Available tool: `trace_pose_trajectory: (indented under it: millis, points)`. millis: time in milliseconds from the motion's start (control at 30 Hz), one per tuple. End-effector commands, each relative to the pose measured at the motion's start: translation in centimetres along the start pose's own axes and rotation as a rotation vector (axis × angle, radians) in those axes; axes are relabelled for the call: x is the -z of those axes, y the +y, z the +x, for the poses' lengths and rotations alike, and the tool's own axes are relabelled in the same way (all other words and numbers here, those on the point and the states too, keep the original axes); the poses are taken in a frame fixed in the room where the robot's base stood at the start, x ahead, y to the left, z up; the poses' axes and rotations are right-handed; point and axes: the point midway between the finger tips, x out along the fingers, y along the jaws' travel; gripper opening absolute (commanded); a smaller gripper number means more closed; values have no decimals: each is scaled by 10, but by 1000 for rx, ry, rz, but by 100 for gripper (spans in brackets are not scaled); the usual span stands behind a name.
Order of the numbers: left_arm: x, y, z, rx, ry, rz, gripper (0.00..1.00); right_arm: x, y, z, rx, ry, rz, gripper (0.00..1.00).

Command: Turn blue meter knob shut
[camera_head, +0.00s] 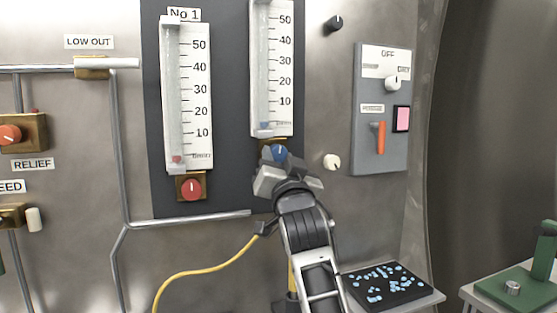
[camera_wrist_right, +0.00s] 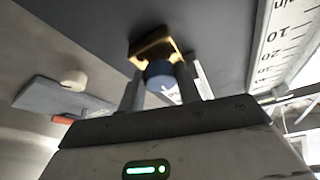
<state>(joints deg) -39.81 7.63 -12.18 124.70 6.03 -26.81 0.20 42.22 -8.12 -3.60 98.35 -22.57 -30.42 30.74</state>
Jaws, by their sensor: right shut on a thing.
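The blue meter knob (camera_head: 279,152) sits on a brass block under the right-hand meter (camera_head: 272,70) on the dark panel. My right gripper (camera_head: 286,174) reaches up to it from below. In the right wrist view the blue knob (camera_wrist_right: 160,76) is between the two fingers, in front of its brass block (camera_wrist_right: 153,46), and the gripper is shut on it. The gripper hides the knob's lower part in the head view. A blue float (camera_head: 265,126) is near the bottom of that meter. My left gripper is not in view.
A red knob (camera_head: 191,188) sits under the left meter (camera_head: 187,95). A white knob (camera_head: 331,161) and a grey switch box (camera_head: 381,110) are to the right. A yellow cable (camera_head: 205,271) hangs at the left. A black tray (camera_head: 385,287) with light-blue pieces is at lower right.

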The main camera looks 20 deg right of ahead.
Motion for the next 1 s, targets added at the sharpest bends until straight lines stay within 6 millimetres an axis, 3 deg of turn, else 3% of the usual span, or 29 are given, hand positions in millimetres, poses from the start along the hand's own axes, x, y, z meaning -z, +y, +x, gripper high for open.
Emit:
trace_pose_trajectory:
  millis: [167,433,467,533,867,1000]
  points:
    - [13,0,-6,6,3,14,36,3,1,2,39,-2,-103,11]
    - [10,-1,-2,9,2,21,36,0,2,0,51,1,-125,11]
    - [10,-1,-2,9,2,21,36,0,2,0,51,1,-125,37]
    - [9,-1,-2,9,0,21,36,0,1,0,51,0,-125,56]
    - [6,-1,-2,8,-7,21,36,0,1,-2,51,0,-123,56]
    - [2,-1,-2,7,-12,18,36,-2,2,-17,51,-1,-123,56]
